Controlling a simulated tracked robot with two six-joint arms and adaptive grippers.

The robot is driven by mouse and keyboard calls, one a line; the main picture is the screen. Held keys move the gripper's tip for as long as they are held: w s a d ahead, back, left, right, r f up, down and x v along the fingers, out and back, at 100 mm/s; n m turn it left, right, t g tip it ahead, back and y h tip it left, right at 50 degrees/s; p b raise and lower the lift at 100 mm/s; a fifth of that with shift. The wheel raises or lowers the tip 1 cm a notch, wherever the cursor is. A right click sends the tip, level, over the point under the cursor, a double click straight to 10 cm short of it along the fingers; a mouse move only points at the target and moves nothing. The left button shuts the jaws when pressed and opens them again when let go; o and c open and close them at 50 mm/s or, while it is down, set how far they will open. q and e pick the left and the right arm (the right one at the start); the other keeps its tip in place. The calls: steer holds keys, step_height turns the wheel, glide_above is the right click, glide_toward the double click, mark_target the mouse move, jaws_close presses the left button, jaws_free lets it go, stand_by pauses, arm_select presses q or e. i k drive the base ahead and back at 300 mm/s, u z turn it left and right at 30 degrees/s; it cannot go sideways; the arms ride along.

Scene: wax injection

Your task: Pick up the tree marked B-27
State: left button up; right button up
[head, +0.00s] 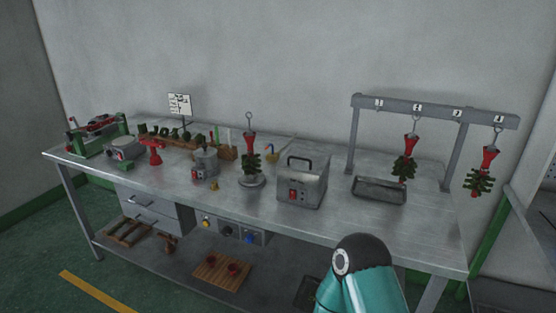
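Three wax trees with red tops and dark green branches are in the head view. One tree (251,155) stands upright on a small round base on the bench, with a hook at its top. Two hang from the grey rack at the right: an inner tree (406,161) above a shallow tray, and an outer tree (482,175) at the rack's right end. No B-27 marking can be read on any of them. Neither of my grippers shows. Only a teal link of my arm shows at the bottom, right of centre.
The long metal bench (235,202) carries a grey box with a handle (302,183), a pot (205,164), a red tool (153,152) and a green machine (99,133). The rack (435,109) has small labels. An empty-looking tray (379,190) sits beneath it. The bench's front strip is mostly clear.

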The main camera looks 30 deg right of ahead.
mark_target(249, 162)
steer(key=z, duration=0.1)
steer(key=i, duration=0.9)
